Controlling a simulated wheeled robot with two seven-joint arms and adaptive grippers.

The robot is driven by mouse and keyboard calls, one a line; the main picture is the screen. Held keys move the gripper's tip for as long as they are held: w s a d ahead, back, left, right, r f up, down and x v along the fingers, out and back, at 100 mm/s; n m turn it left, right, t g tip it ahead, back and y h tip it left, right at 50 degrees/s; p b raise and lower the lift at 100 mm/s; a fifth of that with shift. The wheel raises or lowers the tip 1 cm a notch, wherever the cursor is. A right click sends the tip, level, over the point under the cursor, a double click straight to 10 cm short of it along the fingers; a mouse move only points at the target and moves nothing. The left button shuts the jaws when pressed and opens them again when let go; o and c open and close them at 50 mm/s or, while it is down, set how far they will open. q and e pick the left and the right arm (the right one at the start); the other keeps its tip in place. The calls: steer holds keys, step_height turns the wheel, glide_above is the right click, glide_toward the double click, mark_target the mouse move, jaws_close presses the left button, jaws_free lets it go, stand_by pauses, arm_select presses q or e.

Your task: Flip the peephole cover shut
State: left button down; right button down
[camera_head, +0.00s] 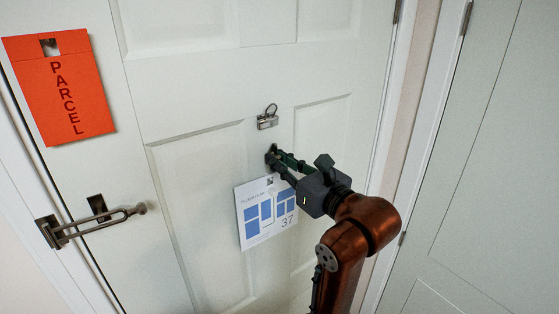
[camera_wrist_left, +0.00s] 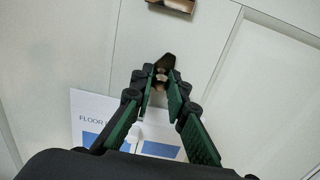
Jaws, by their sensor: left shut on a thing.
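The peephole cover (camera_head: 272,150) is a small dark piece on the white door, just below a metal clip with a ring. My left gripper (camera_head: 275,160) reaches it from the lower right, its fingertips against the door there. In the left wrist view, the dark cover (camera_wrist_left: 168,62) shows at the tips of the green-padded fingers (camera_wrist_left: 163,80), which are shut on it. The fingers hide part of the cover, and I cannot tell how far it is swung. The peephole itself is not clearly visible. My right gripper is not in view.
The metal clip (camera_head: 267,122) sits just above the cover. A floor-plan sheet (camera_head: 262,226) hangs just below, partly behind my gripper. An orange parcel sign (camera_head: 62,88) and a door guard latch (camera_head: 95,222) are at the left. Another pale door (camera_head: 480,160) stands at the right.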

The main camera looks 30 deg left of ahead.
arm_select(q)
steer(key=shift+w+d+f+n+b, duration=0.1)
steer(key=shift+w+d+n+b, duration=0.1)
steer(key=shift+n+b, duration=0.65)
steer(key=shift+w+n, duration=0.1)
steer(key=shift+n, duration=0.75)
steer(key=c, duration=1.9)
jaws_free()
steer(key=shift+a, duration=0.1)
steer(key=v, duration=1.2)
